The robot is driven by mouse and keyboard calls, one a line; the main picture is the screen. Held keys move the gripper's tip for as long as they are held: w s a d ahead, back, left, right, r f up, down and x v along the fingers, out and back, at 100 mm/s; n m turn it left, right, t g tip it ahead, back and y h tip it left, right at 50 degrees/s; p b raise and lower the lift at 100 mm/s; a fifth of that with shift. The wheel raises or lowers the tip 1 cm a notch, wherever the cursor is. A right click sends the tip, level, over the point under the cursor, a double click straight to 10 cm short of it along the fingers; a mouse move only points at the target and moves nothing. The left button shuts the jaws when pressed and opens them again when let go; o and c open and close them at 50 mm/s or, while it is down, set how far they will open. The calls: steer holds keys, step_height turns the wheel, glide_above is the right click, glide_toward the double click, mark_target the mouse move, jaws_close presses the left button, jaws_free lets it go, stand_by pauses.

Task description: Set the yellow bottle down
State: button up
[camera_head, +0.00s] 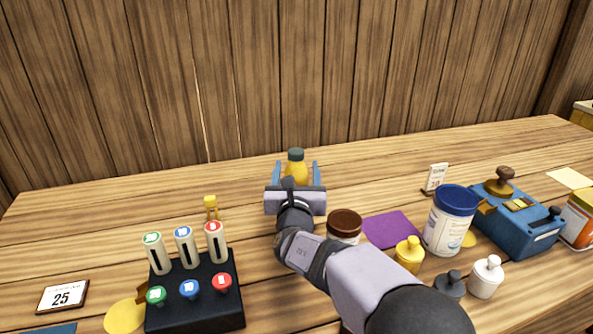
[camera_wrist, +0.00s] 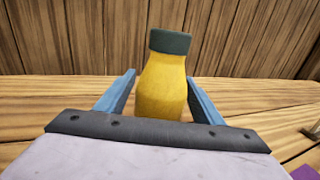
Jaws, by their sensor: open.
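The yellow bottle (camera_head: 297,168) with a dark green cap stands upright near the back of the wooden table, in front of the plank wall. In the wrist view the bottle (camera_wrist: 165,88) is upright between the two blue fingers of my gripper (camera_wrist: 163,92). The fingers are open, with a gap visible on each side of the bottle. In the head view my gripper (camera_head: 296,172) reaches around it from the front. The bottle's base is hidden behind the gripper body, so its contact with the table cannot be seen.
A brown-lidded jar (camera_head: 345,222) stands close right of my arm, with a purple mat (camera_head: 391,230) and a blue-lidded tub (camera_head: 450,220) beyond. A small yellow figure (camera_head: 211,206) and a black rack (camera_head: 196,300) are at left.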

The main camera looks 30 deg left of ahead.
mark_target(296, 156)
steer(key=shift+r+p, duration=0.1)
steer(key=shift+p, duration=0.55)
steer(key=shift+s+d+f, duration=0.15)
steer(key=shift+s+f, duration=0.05)
steer(key=shift+s, duration=0.1)
steer(key=shift+b+v, duration=0.5)
steer(key=shift+v, duration=0.75)
step_height(296, 156, up, 6)
steer(key=shift+f+p, duration=0.15)
steer(key=shift+p, duration=0.35)
steer(key=shift+o, duration=0.5)
steer(key=shift+r, duration=0.75)
steer(key=shift+w, duration=0.1)
